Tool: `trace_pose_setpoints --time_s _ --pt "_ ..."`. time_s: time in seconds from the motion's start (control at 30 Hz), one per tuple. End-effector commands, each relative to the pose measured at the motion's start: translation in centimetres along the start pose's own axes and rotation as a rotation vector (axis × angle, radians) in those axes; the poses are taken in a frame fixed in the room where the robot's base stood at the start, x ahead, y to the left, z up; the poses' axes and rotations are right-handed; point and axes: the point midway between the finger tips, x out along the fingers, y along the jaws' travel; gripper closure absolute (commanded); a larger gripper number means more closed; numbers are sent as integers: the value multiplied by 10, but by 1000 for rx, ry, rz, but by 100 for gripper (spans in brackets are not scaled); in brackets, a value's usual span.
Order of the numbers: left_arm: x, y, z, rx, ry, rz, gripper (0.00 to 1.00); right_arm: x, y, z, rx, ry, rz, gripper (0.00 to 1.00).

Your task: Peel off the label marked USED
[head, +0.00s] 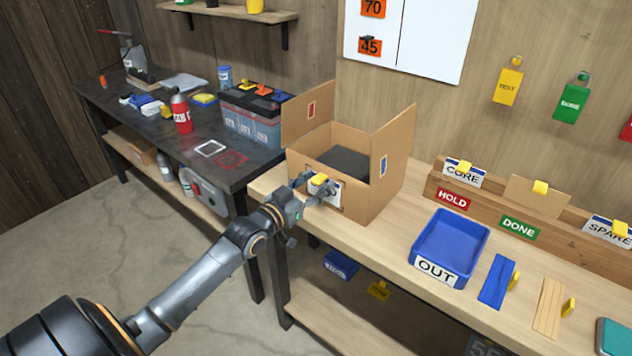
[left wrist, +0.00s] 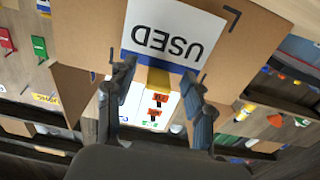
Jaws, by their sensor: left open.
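The label marked USED (left wrist: 176,32) is white with a blue band along one edge and sits on the front of an open cardboard box (head: 370,206). It appears upside down in the left wrist view. A yellow tab (left wrist: 158,78) sticks out from its blue edge. In the head view the label (head: 334,197) is partly hidden by my left gripper (head: 320,187). My left gripper is open, with its fingers on either side of the yellow tab. I cannot tell whether a finger touches the tab. My right gripper is not in view.
The box stands on a light wooden bench with a blue tray marked OUT (head: 447,270) to its right. A rack (head: 508,218) with cards runs along the back. A dark bench with a battery (head: 253,117) and a red bottle (head: 181,114) is at left.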

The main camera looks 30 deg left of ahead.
Motion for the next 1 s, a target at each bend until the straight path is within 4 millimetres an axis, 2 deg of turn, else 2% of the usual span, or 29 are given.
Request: trace_pose_setpoints --time_s 0.33,0.6,0.67,0.7,0.8,1.0 --pt "4 0 0 0 -1 1 47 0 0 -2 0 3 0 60" --pt "4 0 0 0 0 0 100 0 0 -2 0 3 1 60" --pt "4 0 0 0 0 0 100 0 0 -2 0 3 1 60" --pt "4 0 0 0 0 0 83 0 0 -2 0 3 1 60" --pt "4 0 0 0 0 0 100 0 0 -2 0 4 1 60" --pt "3 0 0 0 0 0 100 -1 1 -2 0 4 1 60"
